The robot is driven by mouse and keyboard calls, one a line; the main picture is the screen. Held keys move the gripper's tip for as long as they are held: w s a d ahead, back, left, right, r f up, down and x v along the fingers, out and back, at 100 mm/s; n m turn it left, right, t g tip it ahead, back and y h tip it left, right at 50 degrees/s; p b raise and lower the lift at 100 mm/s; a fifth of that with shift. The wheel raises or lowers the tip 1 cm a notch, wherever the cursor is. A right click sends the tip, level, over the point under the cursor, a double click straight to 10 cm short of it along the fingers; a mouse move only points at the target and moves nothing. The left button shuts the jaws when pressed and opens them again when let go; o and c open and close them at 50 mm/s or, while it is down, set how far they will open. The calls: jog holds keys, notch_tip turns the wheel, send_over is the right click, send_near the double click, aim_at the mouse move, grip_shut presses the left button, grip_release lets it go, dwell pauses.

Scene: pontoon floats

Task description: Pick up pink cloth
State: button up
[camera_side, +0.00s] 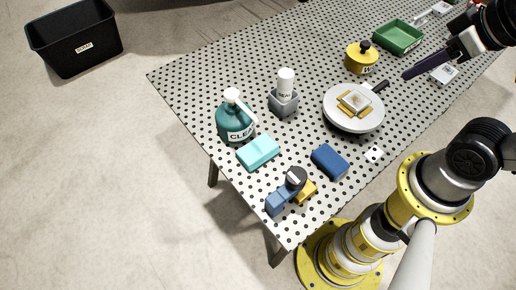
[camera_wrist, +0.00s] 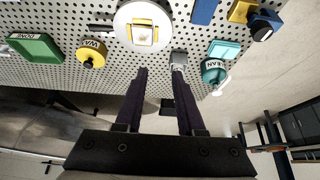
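I see no pink cloth in either view. My gripper (camera_side: 406,76) hangs over the far right part of the perforated table in the side view. In the wrist view its two dark fingers (camera_wrist: 160,70) stand apart with nothing held between them. The soft-looking blocks in view are a light cyan one (camera_side: 258,152), also in the wrist view (camera_wrist: 224,49), and a dark blue one (camera_side: 329,161), also in the wrist view (camera_wrist: 204,12). Both lie on the table, away from my gripper.
The perforated table (camera_side: 205,85) also carries a teal bottle (camera_side: 235,118), a white bottle in a grey holder (camera_side: 284,103), a round white plate (camera_side: 340,122), a yellow pot (camera_side: 360,60), a green tray (camera_side: 398,39) and a blue-and-yellow tool (camera_side: 277,203). A black bin (camera_side: 75,45) stands on the floor.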

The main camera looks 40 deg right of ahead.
jog(key=o, duration=0.7)
jog(key=m+g+y, duration=0.4)
jog(key=m+g, duration=0.2)
jog(key=m, duration=1.2)
send_over(262, 145)
jog(key=d, duration=0.3)
notch_tip(262, 145, down, 20)
jog(key=shift+f, duration=0.2)
jog(key=shift+a+x, duration=0.2)
jog(key=shift+x, duration=1.25)
jog(key=shift+a+x, duration=0.15)
jog(key=shift+x, duration=1.3)
